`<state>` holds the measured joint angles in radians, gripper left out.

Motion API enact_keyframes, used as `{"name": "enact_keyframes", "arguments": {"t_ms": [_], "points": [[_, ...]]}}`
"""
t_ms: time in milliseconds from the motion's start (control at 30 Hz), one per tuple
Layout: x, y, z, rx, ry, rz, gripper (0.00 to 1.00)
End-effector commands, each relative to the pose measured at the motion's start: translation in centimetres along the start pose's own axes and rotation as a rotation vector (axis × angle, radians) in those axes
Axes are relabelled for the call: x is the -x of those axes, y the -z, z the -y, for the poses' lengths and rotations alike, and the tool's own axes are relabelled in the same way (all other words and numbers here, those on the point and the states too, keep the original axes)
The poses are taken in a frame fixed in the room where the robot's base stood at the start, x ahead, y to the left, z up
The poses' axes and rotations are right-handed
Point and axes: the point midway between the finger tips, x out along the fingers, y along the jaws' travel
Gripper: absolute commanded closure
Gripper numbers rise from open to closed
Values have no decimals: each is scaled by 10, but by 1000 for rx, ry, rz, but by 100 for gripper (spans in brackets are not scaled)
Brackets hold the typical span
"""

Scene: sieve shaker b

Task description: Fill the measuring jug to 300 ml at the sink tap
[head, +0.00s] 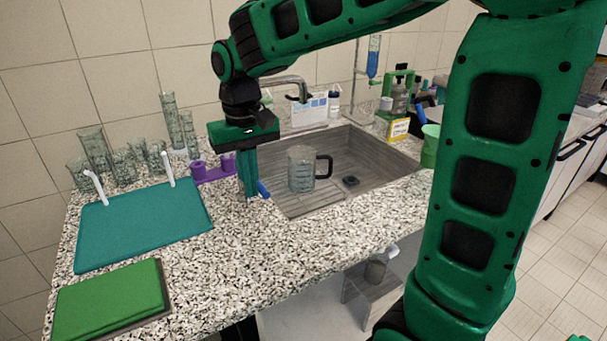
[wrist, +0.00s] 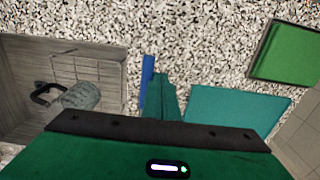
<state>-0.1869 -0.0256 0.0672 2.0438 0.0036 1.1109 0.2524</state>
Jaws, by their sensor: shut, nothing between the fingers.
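The measuring jug (head: 301,170) stands upright in the sink (head: 345,150), a clear vessel with a black handle on its right. It also shows in the wrist view (wrist: 82,97). I cannot make out a water level in it. The tap (head: 285,82) is at the back of the sink, partly behind my arm. My gripper (head: 248,190) is shut and empty, pointing down over the counter just left of the sink and the jug. In the wrist view its fingers (wrist: 161,98) are together. A blue item (head: 263,189) lies beside the fingertips; I cannot tell what it is.
A teal mat (head: 140,225) with two white upright pieces and a green board (head: 110,300) lie on the left. Glassware (head: 95,150) and a purple holder (head: 210,172) stand behind. A green container (head: 430,145) is right of the sink.

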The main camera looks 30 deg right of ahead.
Motion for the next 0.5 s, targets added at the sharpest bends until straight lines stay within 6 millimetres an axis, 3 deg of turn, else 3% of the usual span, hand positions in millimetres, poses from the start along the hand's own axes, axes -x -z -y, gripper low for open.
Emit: {"name": "enact_keyframes", "arguments": {"t_ms": [500], "points": [[45, 0, 8, 3, 1, -3, 100]]}}
